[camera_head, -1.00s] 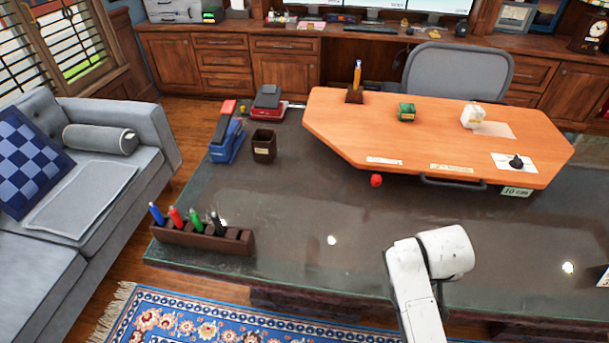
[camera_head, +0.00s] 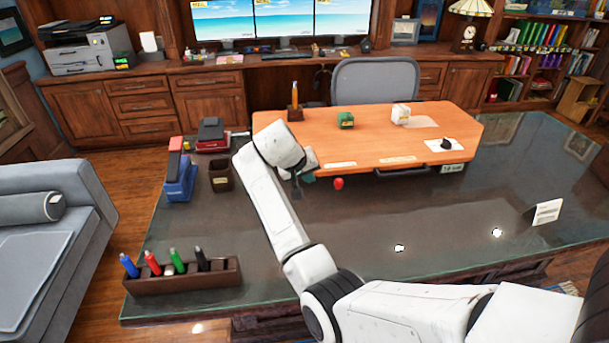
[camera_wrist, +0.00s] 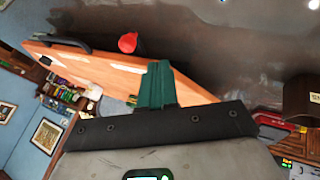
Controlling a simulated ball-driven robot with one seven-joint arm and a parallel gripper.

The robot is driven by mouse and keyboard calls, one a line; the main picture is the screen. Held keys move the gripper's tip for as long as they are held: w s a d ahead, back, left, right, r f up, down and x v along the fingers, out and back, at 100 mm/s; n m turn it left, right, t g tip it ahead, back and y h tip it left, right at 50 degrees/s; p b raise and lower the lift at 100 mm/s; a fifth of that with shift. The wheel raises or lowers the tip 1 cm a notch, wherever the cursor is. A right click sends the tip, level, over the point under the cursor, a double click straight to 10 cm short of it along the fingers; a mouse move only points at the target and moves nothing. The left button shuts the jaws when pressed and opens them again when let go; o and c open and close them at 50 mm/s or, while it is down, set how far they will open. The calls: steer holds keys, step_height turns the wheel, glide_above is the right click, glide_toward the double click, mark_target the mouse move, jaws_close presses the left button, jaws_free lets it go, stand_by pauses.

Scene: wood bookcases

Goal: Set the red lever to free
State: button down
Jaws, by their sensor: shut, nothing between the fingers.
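The red lever shows as a round red knob (camera_head: 338,184) just below the front edge of the orange raised desktop (camera_head: 365,153). In the wrist view the red knob (camera_wrist: 127,43) looks like a short red cylinder beside the wooden edge. My gripper (camera_head: 311,179) is a little left of the knob and apart from it. In the wrist view the green fingers of my gripper (camera_wrist: 157,66) are together and empty, close to the knob in the picture. The lever's shaft is hidden, and its setting cannot be told.
A pen holder (camera_head: 185,281) with several markers is at the front left. A white card (camera_head: 547,212) stands at the right. The dark glossy desk top (camera_head: 440,215) is mostly clear.

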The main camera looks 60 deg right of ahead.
steer(key=s+d+f+p, duration=0.1)
steer(key=s+d+f, duration=0.1)
steer(key=d+f, duration=0.3)
steer(key=shift+s+d+f, duration=0.4)
steer(key=shift+d, duration=0.6)
